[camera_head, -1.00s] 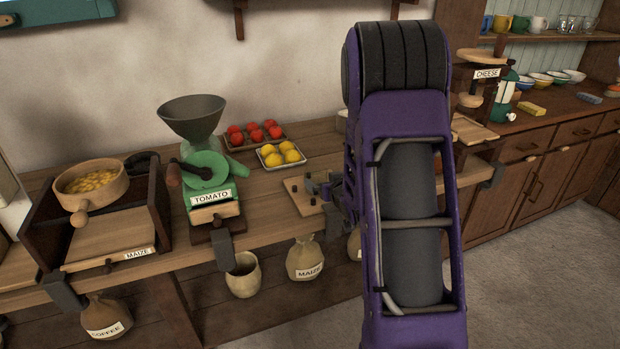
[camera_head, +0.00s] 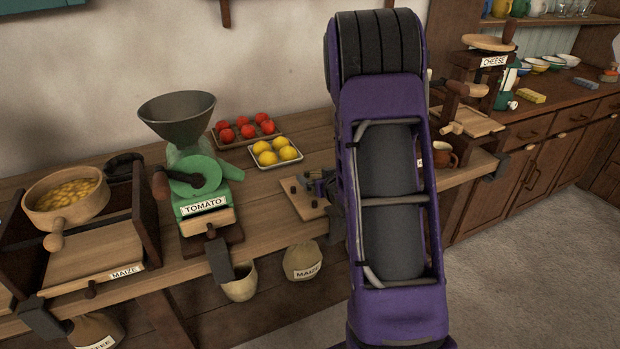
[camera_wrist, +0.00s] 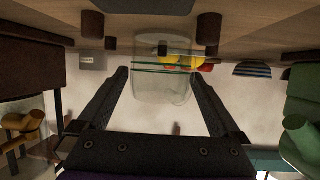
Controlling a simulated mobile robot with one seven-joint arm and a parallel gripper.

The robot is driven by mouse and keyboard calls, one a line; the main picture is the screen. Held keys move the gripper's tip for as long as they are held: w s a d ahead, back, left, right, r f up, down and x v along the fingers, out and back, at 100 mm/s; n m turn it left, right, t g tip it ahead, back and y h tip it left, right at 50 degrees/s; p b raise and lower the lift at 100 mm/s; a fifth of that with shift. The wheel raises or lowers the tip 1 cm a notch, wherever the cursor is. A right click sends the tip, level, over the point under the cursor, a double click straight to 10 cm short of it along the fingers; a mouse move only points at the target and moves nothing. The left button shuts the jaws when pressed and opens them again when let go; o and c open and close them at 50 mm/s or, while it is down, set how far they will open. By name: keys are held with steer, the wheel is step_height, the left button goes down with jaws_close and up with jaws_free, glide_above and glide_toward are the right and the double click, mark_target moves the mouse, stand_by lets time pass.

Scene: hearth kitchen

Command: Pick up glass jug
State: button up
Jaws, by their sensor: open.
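The glass jug (camera_wrist: 160,88) is clear, with thin green bands, and shows in the wrist view between the two dark fingers of my gripper (camera_wrist: 159,74). The fingers are open, one on each side of it. I cannot tell whether either finger touches it. The wrist picture looks upside down, with the counter at the top. In the head view my purple arm hides the jug, and only a dark part of my gripper (camera_head: 328,188) shows beside a small wooden board (camera_head: 302,203).
The green tomato mill (camera_head: 200,190) stands left of the board. A tray of lemons (camera_head: 275,152) and a tray of tomatoes (camera_head: 243,130) lie behind. A brown mug (camera_head: 445,156) and the cheese press (camera_head: 478,95) stand right of my arm.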

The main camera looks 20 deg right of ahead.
steer(key=shift+w+f, duration=0.1)
steer(key=shift+w, duration=0.15)
steer(key=shift+s, duration=0.1)
steer(key=shift+c, duration=0.4)
steer(key=c, duration=1.3)
